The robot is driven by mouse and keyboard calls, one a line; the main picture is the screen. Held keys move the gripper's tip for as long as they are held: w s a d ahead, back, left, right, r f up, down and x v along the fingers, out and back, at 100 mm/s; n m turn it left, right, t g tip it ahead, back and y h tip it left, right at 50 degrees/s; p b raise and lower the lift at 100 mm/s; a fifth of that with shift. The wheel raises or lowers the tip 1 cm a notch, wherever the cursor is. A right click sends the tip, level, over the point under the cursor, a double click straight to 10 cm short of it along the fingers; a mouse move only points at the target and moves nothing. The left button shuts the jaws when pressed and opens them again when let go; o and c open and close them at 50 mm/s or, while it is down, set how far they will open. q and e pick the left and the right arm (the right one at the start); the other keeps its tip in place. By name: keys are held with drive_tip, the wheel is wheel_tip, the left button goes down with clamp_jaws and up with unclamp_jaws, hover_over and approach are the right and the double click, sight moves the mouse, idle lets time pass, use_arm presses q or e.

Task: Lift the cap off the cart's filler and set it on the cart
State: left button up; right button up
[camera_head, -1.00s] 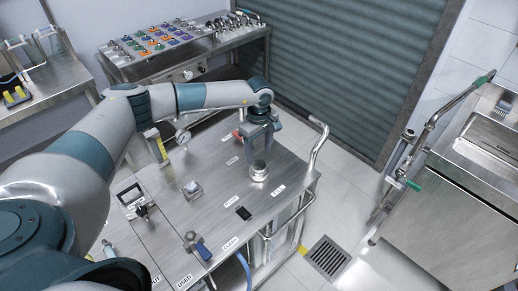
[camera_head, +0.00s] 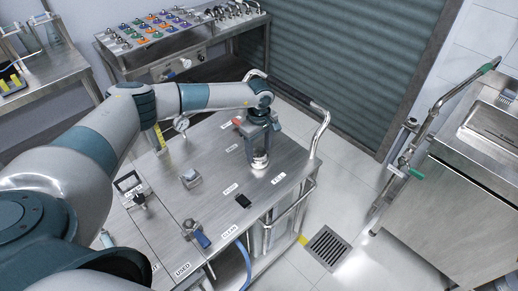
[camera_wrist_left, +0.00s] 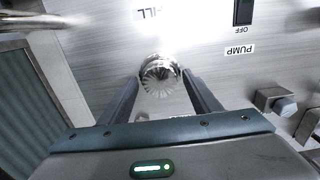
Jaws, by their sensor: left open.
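The filler cap (camera_head: 260,162) is a round, shiny metal piece on the far right part of the steel cart top (camera_head: 215,200), beside the FILL label. In the left wrist view the cap (camera_wrist_left: 160,76) shows its ribbed side between the fingertips. My left gripper (camera_head: 260,153) points down over the cap, with its fingers around it. It is open, with a finger on each side in the left wrist view (camera_wrist_left: 160,90); contact cannot be told. My right gripper is not in view.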

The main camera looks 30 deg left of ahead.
sight(259, 152)
use_arm(q)
drive_tip(key=c, duration=1.1)
drive_tip(key=shift+r, duration=0.2)
drive_tip(key=shift+r, duration=0.35)
drive_tip(key=shift+r, duration=0.2)
drive_tip(key=shift+r+p, duration=1.5)
drive_tip(key=shift+r, duration=1.4)
